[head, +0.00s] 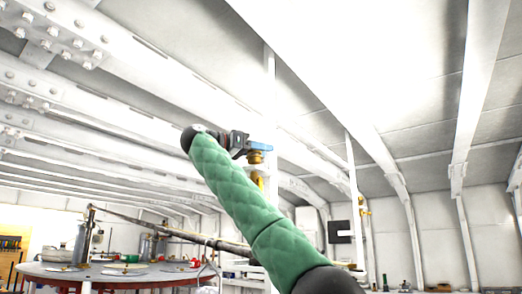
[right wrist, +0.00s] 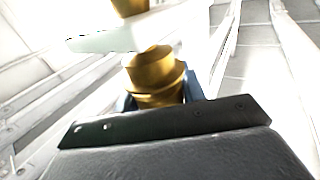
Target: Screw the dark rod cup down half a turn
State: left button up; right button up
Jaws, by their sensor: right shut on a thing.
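My right gripper (head: 250,147) is raised near a white upright post, its blue fingers shut on a brass-coloured cup (head: 256,158). In the right wrist view the same stepped, round brass cup (right wrist: 155,75) sits between the blue fingers of the gripper (right wrist: 160,98). Another brass piece (right wrist: 130,7) shows beyond it, past a pale strip. A dark rod (head: 190,235) runs slanting behind my arm, and its right end is hidden. I cannot tell whether this rod joins the held cup. My left gripper is not in view.
A round red-edged table (head: 110,277) with metal cylinders (head: 82,240) stands at the lower left. A white post (head: 271,90) rises near the gripper. Another post (head: 354,190) with brass fittings (head: 363,212) stands to the right. White riveted beams cross overhead.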

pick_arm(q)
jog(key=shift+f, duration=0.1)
pick_arm(e)
jog(key=shift+r, duration=0.1)
jog(key=o, duration=1)
jog(key=shift+a, duration=0.2)
jog(key=shift+c, duration=0.2)
jog(key=shift+a, duration=0.1)
jog(key=shift+s+a, duration=0.2)
jog(key=shift+a, duration=0.1)
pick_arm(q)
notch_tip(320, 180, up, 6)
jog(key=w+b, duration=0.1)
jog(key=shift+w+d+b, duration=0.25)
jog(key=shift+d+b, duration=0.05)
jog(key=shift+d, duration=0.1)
pick_arm(e)
jog(key=v, duration=0.7)
jog(key=shift+a, duration=0.15)
